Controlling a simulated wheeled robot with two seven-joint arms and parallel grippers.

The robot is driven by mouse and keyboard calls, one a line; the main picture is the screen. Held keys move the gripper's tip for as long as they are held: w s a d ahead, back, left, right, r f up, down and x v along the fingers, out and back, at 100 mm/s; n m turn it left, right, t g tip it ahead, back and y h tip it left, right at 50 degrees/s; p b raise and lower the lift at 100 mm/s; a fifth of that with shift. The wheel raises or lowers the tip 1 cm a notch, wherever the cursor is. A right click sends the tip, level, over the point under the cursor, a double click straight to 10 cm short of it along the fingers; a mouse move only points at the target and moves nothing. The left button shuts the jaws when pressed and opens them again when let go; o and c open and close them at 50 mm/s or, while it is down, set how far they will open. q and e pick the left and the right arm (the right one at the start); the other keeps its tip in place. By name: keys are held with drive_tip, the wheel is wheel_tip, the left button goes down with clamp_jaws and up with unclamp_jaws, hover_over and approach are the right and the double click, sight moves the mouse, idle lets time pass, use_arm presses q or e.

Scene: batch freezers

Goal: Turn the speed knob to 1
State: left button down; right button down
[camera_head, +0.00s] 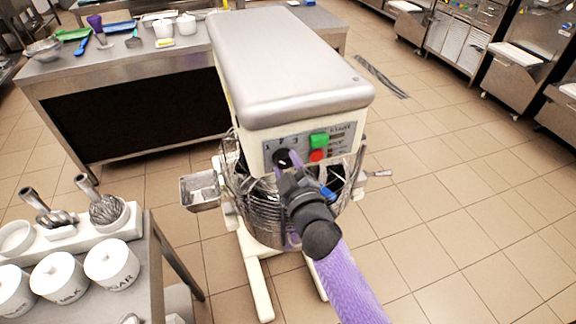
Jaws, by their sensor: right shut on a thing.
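The speed knob (281,157) is a small black dial on the front panel of a large stand mixer (290,65), with the numbers 1, 2 and 3 marked around it. My right gripper (286,166) is shut on the knob from the front, its arm coming up from the bottom right. The gripper hides part of the knob, so I cannot tell where it points. A green button (319,140) and a red button (317,155) sit to the right of the knob. My left gripper is not in view.
A wire guard (236,178) surrounds the bowl below the panel, with a metal chute (199,192) at its left. A table (152,262) with white jars (111,262) and mixing tools stands at the lower left. A steel counter (125,62) is behind.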

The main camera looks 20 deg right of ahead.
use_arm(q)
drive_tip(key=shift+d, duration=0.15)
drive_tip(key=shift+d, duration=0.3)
use_arm(e)
drive_tip(key=shift+c, duration=1)
unclamp_jaws()
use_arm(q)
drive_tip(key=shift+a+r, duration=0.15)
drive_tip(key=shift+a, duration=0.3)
use_arm(e)
drive_tip(key=s, duration=1)
drive_tip(key=shift+d, duration=0.2)
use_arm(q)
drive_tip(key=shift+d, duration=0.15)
